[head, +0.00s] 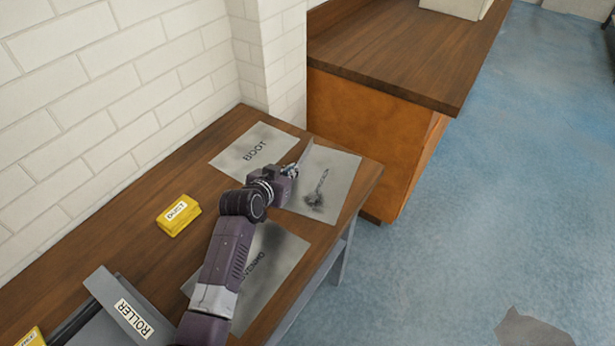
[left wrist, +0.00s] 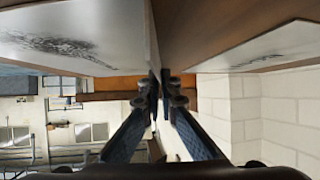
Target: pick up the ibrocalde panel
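A thin grey panel (head: 333,172) with smudged dark lettering that I cannot read lies at the right end of the wooden bench. It fits the ibrocalde panel, but the name is not legible. My left gripper (head: 290,171) is at this panel's left edge. In the left wrist view the same panel (left wrist: 95,22) fills the upper left, and its edge runs between the fingertips of my left gripper (left wrist: 161,92), which look closed on it. I cannot tell whether the panel is raised off the bench. My right gripper is not in view.
A BOOT panel (head: 254,151) lies behind, near the wall. Another smudged panel (head: 275,262) lies partly under my left arm. A yellow DUST box (head: 178,215) and a grey ROLLER holder (head: 105,287) are on the bench (head: 140,245). A wooden counter (head: 395,50) stands beyond.

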